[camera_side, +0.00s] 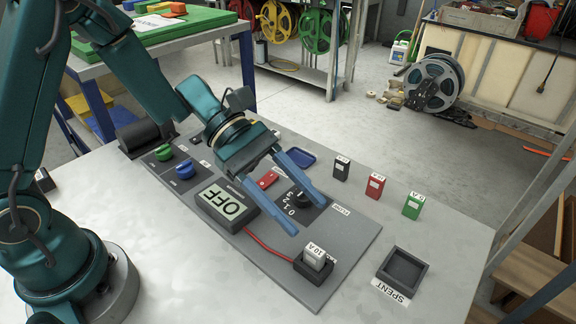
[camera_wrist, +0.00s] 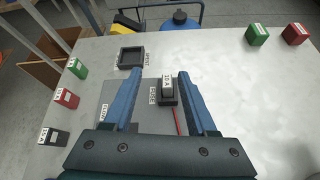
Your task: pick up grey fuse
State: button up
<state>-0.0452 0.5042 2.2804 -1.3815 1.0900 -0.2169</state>
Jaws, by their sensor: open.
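The grey fuse (camera_side: 316,257), labelled 10 A, stands upright in a dark holder (camera_side: 313,271) at the near right end of the grey panel. In the wrist view the fuse (camera_wrist: 168,86) shows between the two blue fingers, closer to the right one. My gripper (camera_side: 308,217) is open and empty, above the panel and apart from the fuse. It also shows in the wrist view (camera_wrist: 160,72), fingers spread wide.
An empty dark tray (camera_side: 403,270) marked SPENT sits right of the panel. Black (camera_side: 341,169), red (camera_side: 375,186) and green (camera_side: 412,206) fuses stand behind it. A dial (camera_side: 297,199), OFF display (camera_side: 228,205) and red cable (camera_side: 268,245) are on the panel.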

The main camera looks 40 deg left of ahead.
aim_at(309, 246)
jog(key=shift+n+g, duration=0.3)
jog(key=shift+n, duration=0.5)
jog(key=f, duration=0.4)
jog(key=shift+s, duration=0.25)
jog(key=shift+f, duration=0.2)
jog(key=shift+x, duration=2.45)
jog(key=shift+r, duration=0.1)
grip_shut()
